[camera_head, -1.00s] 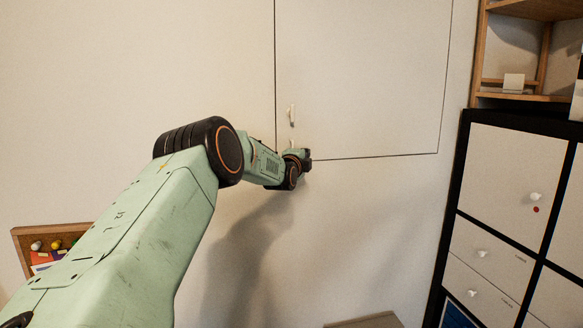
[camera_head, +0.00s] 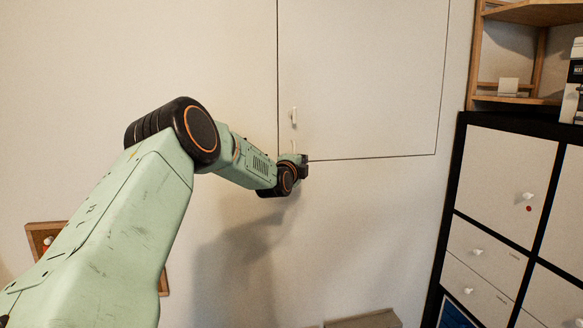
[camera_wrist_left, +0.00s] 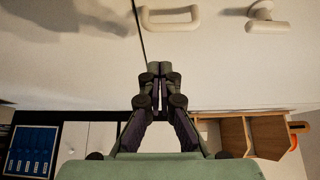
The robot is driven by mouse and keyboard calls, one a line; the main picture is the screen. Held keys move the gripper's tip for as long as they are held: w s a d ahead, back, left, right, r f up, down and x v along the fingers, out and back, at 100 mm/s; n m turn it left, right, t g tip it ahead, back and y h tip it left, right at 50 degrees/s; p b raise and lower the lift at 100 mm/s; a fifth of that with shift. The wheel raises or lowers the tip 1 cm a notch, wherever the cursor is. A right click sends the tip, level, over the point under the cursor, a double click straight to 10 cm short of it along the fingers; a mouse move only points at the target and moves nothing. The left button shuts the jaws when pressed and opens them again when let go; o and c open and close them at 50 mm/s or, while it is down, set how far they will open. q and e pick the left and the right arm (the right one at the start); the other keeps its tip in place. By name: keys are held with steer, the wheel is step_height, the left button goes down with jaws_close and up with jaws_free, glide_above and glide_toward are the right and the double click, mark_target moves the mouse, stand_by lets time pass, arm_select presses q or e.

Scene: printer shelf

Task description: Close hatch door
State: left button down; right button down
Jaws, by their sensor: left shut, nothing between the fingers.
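The white hatch door (camera_head: 365,75) fills the upper middle of the head view. Thin dark seams outline its left and bottom edges, and it looks flush or nearly flush with the wall. My right gripper is out of view.
A black-framed cabinet with white doors (camera_head: 505,180) stands at the right, with a wooden shelf (camera_head: 515,100) above it.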

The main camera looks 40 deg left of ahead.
arm_select(q)
steer(key=a+v, duration=0.1)
steer(key=v, duration=0.5)
steer(key=shift+s, duration=0.25)
steer(key=shift+w, duration=0.1)
